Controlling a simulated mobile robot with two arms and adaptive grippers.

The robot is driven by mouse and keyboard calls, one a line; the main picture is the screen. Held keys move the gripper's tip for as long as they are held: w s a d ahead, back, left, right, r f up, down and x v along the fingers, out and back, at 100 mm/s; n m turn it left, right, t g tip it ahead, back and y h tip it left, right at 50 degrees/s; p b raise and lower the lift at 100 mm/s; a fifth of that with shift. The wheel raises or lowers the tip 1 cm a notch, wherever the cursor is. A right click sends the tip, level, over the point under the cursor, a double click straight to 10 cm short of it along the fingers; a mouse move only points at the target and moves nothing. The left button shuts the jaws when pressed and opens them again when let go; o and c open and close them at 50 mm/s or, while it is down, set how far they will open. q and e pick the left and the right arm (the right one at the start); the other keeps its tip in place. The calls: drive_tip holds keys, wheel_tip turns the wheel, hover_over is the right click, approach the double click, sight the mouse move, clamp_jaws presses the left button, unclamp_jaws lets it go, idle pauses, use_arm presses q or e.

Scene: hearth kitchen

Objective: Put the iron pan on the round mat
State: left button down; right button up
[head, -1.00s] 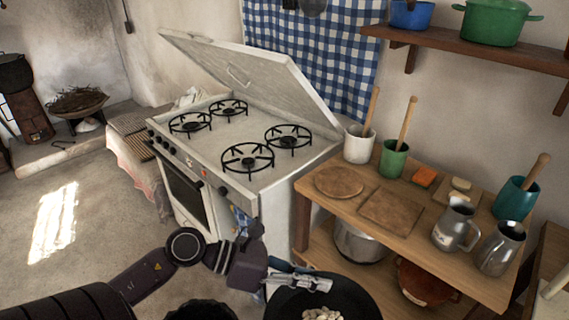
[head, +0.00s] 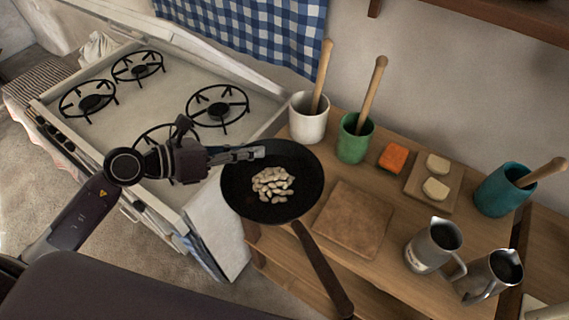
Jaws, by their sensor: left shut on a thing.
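The black iron pan (head: 240,195) holds a small heap of pale nuts or beans (head: 272,184). It is over the left end of the wooden table, left of the square board. Its long handle (head: 325,270) points to the lower right, past the table's front. My left gripper (head: 256,153) is shut on the pan's far left rim, its arm reaching across the stove front. The round mat is hidden now, behind or under the pan. I cannot tell whether the pan touches it. My right gripper is not in view.
A square wooden board (head: 352,222) lies right beside the pan. A white pot (head: 308,122) and a green pot (head: 355,142) with wooden-handled tools stand behind it. Farther right are an orange block (head: 393,158), a small board (head: 447,200), metal jugs (head: 433,246) and a teal pot (head: 500,193). The stove (head: 160,105) is left.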

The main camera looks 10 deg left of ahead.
use_arm(q)
drive_tip(key=w+r+n+t+y+p, duration=0.15)
drive_tip(key=w+r+p, duration=0.25)
drive_tip(key=w+r, duration=0.5)
drive_tip(key=f, duration=0.5)
drive_tip(key=w+f+b, duration=0.1)
drive_tip(key=f, duration=0.5)
drive_tip(key=a+f+b, duration=0.1)
drive_tip(key=f, duration=0.4)
drive_tip(key=shift+w+f, duration=0.3)
wheel_tip(320, 180, down, 4)
drive_tip(key=shift+f+b, duration=0.15)
drive_tip(key=shift+b, duration=0.7)
drive_tip(key=shift+f, duration=0.25)
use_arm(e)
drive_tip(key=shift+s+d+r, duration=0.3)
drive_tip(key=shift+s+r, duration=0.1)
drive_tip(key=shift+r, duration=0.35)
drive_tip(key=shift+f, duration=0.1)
